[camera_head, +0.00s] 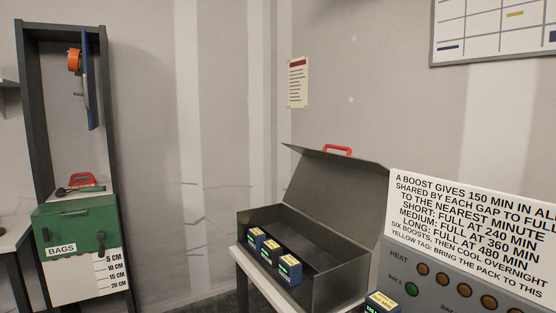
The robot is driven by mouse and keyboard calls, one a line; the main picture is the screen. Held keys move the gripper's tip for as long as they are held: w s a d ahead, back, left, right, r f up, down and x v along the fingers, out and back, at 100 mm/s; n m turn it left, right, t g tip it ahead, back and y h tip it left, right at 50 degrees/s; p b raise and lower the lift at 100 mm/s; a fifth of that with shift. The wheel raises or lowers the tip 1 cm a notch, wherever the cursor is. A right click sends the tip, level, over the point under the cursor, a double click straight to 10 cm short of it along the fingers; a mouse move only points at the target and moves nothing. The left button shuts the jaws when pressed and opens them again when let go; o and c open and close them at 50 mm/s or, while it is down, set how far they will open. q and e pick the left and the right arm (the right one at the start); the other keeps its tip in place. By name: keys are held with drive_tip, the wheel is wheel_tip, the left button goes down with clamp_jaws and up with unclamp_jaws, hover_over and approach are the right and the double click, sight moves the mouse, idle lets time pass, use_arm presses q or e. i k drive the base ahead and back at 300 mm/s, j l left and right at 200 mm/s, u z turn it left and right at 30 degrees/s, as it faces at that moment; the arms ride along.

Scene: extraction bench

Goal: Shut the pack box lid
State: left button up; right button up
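The pack box (342,277) is a dark grey metal box standing on a white-edged surface in the middle of the camera_head view. Its lid (335,190) is open and stands up, tilted back toward the wall. A red handle (338,150) sits at the lid's top edge. Three small dark packs with yellow tops (256,240) (270,251) (289,270) stand in a row along the box's front side. I cannot tell exactly how they sit against its front wall. The interior behind them looks empty. Neither of my grippers is in view.
A grey panel (440,270) with round lights and a white text sign (470,228) stands close at right. Another pack (381,303) is at the bottom edge. A green bags box (75,226) is on the rack at left.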

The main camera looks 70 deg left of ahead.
sight(349, 195)
drive_tip(key=j+u, duration=0.15)
drive_tip(key=u, duration=1.5)
